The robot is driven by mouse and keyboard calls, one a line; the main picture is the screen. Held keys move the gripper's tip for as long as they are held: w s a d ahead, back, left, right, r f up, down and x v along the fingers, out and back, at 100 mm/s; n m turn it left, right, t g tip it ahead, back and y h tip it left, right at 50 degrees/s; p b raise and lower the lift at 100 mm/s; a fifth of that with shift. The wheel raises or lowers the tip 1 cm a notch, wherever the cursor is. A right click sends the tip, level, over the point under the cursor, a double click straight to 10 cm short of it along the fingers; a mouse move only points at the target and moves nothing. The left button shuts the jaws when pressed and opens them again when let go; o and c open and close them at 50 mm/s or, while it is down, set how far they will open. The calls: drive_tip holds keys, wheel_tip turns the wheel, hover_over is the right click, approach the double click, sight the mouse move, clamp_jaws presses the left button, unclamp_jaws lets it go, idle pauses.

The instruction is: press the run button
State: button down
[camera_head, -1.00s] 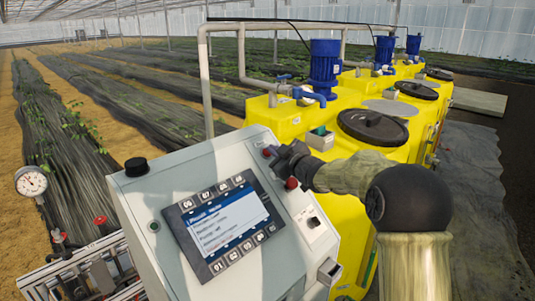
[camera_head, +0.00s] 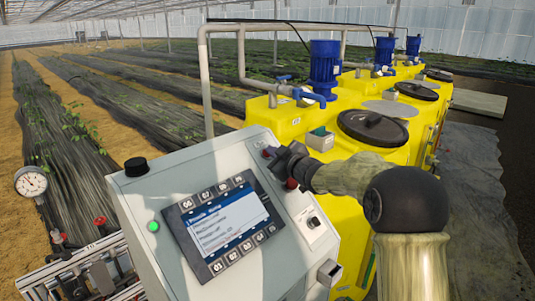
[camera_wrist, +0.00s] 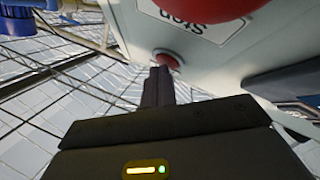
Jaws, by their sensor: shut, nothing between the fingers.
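The grey control cabinet (camera_head: 180,185) stands in the foreground with a sloped panel. My gripper (camera_head: 272,153) is shut and empty at the panel's upper right edge. In the wrist view its fingertips (camera_wrist: 160,72) are at a small red round button (camera_wrist: 166,60), overlapping its lower edge; I cannot tell whether it is pressed in. No label for this button is readable. A larger red button (camera_wrist: 200,8) is nearer the wrist camera beside a label reading "Stop" (camera_wrist: 188,24); it also shows below my gripper in the head view (camera_head: 291,183). A green lamp (camera_head: 154,227) on the panel's left is lit.
A screen with keys (camera_head: 225,225) fills the panel's middle, with a black knob switch (camera_head: 314,222) to its right. A black cap (camera_head: 136,166) sits on the cabinet's top left. Yellow tanks (camera_head: 285,120) with blue motors (camera_head: 324,65) stand close behind. A pressure gauge (camera_head: 31,182) is at left.

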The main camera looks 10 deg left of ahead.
idle(0.4)
drive_tip(key=shift+s+d+r+p, duration=0.3)
drive_tip(key=shift+d+r+p, duration=0.1)
drive_tip(key=shift+r, duration=0.1)
drive_tip(key=d+r, duration=0.1)
drive_tip(key=s+r+p, duration=0.1)
drive_tip(key=s+d+r+p, duration=0.1)
drive_tip(key=shift+d+r, duration=0.3)
drive_tip(key=shift+r, duration=0.1)
idle(0.3)
drive_tip(key=shift+f, duration=0.1)
